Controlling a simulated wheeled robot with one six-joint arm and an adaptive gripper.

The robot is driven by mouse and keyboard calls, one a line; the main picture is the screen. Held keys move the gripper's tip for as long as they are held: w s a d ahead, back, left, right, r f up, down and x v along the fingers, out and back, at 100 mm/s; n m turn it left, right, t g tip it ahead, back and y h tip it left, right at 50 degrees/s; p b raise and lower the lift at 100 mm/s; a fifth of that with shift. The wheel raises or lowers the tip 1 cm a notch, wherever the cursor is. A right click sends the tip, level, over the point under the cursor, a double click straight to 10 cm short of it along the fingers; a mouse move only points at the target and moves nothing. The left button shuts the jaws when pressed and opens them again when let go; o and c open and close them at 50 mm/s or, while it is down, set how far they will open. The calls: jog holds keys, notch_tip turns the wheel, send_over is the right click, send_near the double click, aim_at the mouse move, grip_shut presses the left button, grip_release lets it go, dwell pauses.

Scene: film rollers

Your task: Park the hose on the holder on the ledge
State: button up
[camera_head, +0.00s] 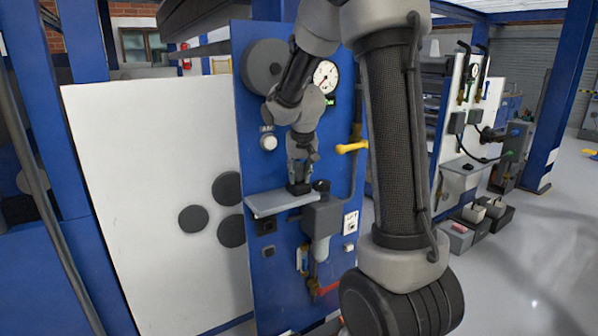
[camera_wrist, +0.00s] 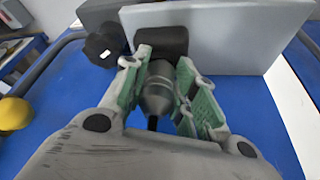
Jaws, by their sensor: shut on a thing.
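My gripper (camera_head: 300,178) is low over the ledge (camera_head: 280,203), a light grey shelf on the blue panel. In the wrist view, the green-padded fingers of my gripper (camera_wrist: 162,98) close around the hose's dark grey metal end (camera_wrist: 157,85), with a bit of black hose below it. A black block (camera_wrist: 160,40), seemingly the holder, is straight beyond the hose end and against the ledge's grey face (camera_wrist: 215,35). I cannot tell whether the hose end is seated in it or only in front of it. In the head view, the hose end is too small to make out.
A yellow valve handle (camera_head: 352,147) sticks out right of my gripper. A black knob (camera_wrist: 104,45) is close left of the block in the wrist view. A gauge (camera_head: 325,76) and a grey box (camera_head: 322,216) are on the panel. Open floor (camera_head: 530,240) is at right.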

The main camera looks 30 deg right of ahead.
jog(key=o, duration=1.1)
jog(key=v, duration=1.2)
jog(key=shift+s+a+f+n+y, duration=0.3)
jog(key=shift+s+a+n, duration=0.5)
jog(key=shift+s, duration=3.5)
jog(key=shift+s+a+f+n+y, duration=0.25)
jog(key=shift+s+a+f+n, duration=0.5)
jog(key=shift+s, duration=3.5)
jog(key=shift+s+a+f+n+y, duration=0.2)
jog(key=shift+s+a+n, duration=0.65)
jog(key=shift+s, duration=3.45)
jog(key=shift+a+r+m, duration=0.15)
jog(key=shift+a+m, duration=0.1)
jog(key=shift+m, duration=0.05)
